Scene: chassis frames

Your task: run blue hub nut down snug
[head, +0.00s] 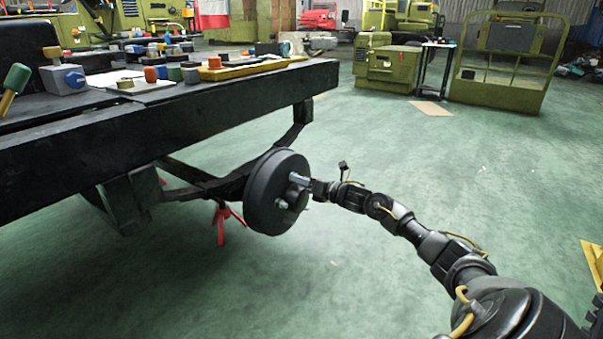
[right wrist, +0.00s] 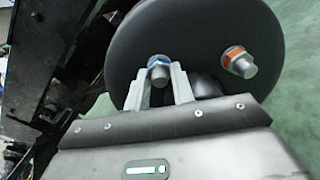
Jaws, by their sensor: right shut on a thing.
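The black hub (head: 272,192) is a round drum on the axle under the black chassis frame. It fills the top of the right wrist view (right wrist: 205,30). My right gripper (head: 305,183) reaches the hub face from the right. In the right wrist view its two pale fingers (right wrist: 163,82) are shut around the blue nut (right wrist: 157,62), which sits on a stud at the hub face. Whether the nut is seated flush is hidden by the fingers. An orange-marked nut (right wrist: 235,53) sits on another stud to the right, apart from the fingers. My left gripper is out of view.
The black chassis beam (head: 180,130) runs above and left of the hub, with several small coloured parts on top. A red stand (head: 222,222) is on the floor below the axle. The green floor (head: 400,180) right of the hub is open.

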